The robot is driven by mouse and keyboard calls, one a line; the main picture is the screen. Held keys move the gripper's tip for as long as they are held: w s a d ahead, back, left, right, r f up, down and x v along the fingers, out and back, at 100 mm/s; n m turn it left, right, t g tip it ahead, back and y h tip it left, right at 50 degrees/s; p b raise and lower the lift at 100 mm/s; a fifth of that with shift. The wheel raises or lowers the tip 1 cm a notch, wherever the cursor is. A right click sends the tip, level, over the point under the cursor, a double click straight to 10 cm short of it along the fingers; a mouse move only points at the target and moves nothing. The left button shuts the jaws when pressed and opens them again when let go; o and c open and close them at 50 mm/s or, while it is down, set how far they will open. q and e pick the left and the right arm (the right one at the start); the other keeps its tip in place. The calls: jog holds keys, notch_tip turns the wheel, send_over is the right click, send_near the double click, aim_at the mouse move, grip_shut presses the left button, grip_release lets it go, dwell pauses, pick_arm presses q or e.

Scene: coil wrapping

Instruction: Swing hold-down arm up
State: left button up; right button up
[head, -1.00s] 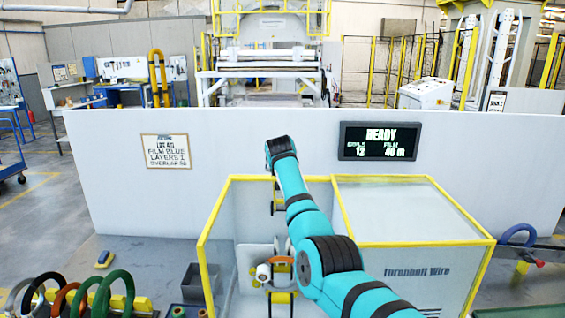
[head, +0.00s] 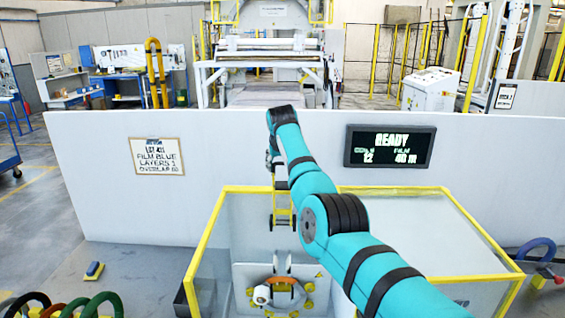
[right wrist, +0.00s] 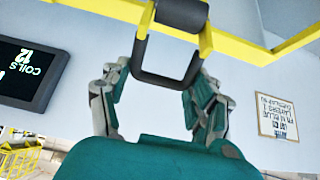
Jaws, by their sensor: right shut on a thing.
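The yellow hold-down arm (head: 283,205) stands raised inside the yellow-framed wrapping enclosure, with dark rollers at its lower end. My right gripper (head: 272,160) is at its top, partly hidden by my own teal arm. In the right wrist view, my right gripper (right wrist: 158,100) is shut on the dark U-shaped handle (right wrist: 140,62), which sits between its two fingers. Below the arm, an orange-brown coil (head: 285,281) rests on the machine's rollers beside a white film roll (head: 262,295). My left gripper is not in view.
The enclosure's yellow rim (head: 205,240) surrounds the machine. A white wall behind carries a job card (head: 157,156) and a READY display (head: 390,147). Several coloured coils (head: 75,307) stand at lower left.

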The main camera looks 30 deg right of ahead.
jog(key=shift+s+f, duration=0.2)
jog(key=shift+f, duration=0.4)
jog(key=o, duration=1.4)
jog(key=shift+o, duration=0.5)
jog(key=shift+w+d, duration=0.2)
jog(key=shift+d, duration=0.05)
jog(key=v, duration=1.2)
jog(key=shift+d, duration=0.1)
